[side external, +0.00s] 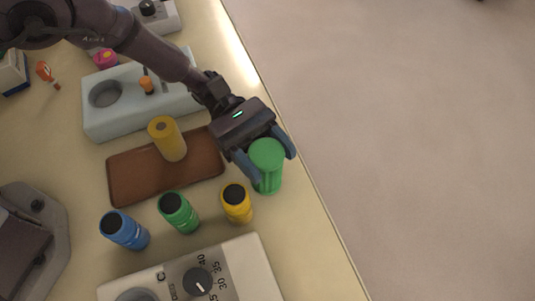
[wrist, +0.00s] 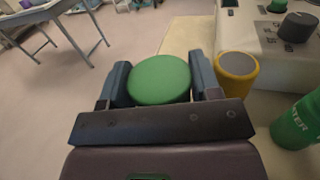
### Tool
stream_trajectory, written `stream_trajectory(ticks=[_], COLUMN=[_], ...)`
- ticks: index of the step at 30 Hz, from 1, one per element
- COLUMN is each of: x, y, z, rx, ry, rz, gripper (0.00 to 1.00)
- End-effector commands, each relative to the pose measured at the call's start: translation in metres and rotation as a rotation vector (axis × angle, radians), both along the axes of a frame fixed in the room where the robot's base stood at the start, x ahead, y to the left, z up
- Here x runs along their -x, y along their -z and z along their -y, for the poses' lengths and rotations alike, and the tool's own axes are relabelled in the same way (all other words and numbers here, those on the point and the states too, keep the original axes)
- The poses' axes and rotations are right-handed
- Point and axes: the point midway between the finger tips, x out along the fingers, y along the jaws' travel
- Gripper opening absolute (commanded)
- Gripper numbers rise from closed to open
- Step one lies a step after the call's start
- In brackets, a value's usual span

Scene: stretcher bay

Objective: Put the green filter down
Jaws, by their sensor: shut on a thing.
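The green filter (side external: 267,166) is a plain green cylinder near the table's right edge in the side external view. My gripper (side external: 268,160) is shut on it, with one finger on each side. In the wrist view the filter's round green top (wrist: 160,79) sits between the two fingers of my gripper (wrist: 163,82). The filter looks upright. I cannot tell whether its base touches the table, as the gap beneath it is not clear.
A yellow black-topped bottle (side external: 236,203) stands close by the filter, with a green bottle (side external: 179,212) and a blue bottle (side external: 124,230) further left. A brown tray (side external: 130,178) holds a yellow cylinder (side external: 167,139). A dial device (side external: 248,268) stands at the front. The table's right edge is near.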

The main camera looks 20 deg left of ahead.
Motion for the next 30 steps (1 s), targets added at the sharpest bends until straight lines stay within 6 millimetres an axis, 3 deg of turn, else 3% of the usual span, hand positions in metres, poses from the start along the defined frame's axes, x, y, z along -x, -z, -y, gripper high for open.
stream_trajectory(ticks=[13, 14, 16, 26, 30], x=[0.0, 0.0, 0.0, 0.0, -0.009], y=[0.011, 0.011, 0.011, 0.008, 0.009], z=[0.0, 0.0, 0.0, 0.0, -0.016], rx=[0.001, 0.0, 0.0, 0.0, 0.0], ry=[0.001, 0.001, 0.001, 0.001, -0.002], rz=[0.0, 0.0, 0.0, 0.001, 0.001], gripper=[0.3, 0.64, 0.8, 0.83, 0.83])
